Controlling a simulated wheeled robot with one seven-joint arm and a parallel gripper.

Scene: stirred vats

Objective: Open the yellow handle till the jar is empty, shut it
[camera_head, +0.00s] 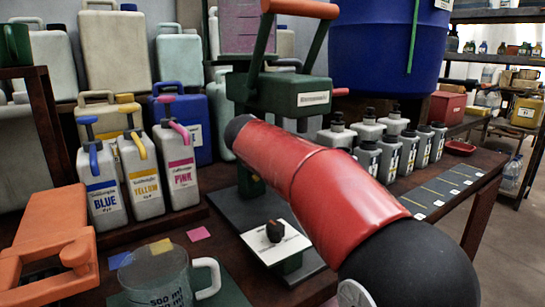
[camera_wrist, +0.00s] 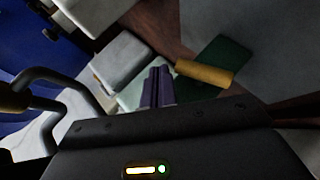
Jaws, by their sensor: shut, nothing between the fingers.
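A yellow cylindrical handle (camera_wrist: 203,73) lies just right of my gripper (camera_wrist: 158,75) in the wrist view, beside a dark green part (camera_wrist: 222,55). My gripper is shut and empty, and a small gap in the picture separates it from the handle. In the head view my red arm hides the gripper, and I cannot pick out the handle. A clear jar with purplish contents and measuring marks (camera_head: 240,28) sits atop the green stand (camera_head: 290,95). Its lower part is hidden, so I cannot read its level.
A clear measuring jug (camera_head: 165,283) stands at the front. Blue (camera_head: 103,190), yellow (camera_head: 142,177) and pink (camera_head: 180,168) labelled pump bottles stand left. An orange device (camera_head: 45,240) is front left. Several small bottles (camera_head: 390,150) and a large blue vat (camera_head: 385,45) are behind.

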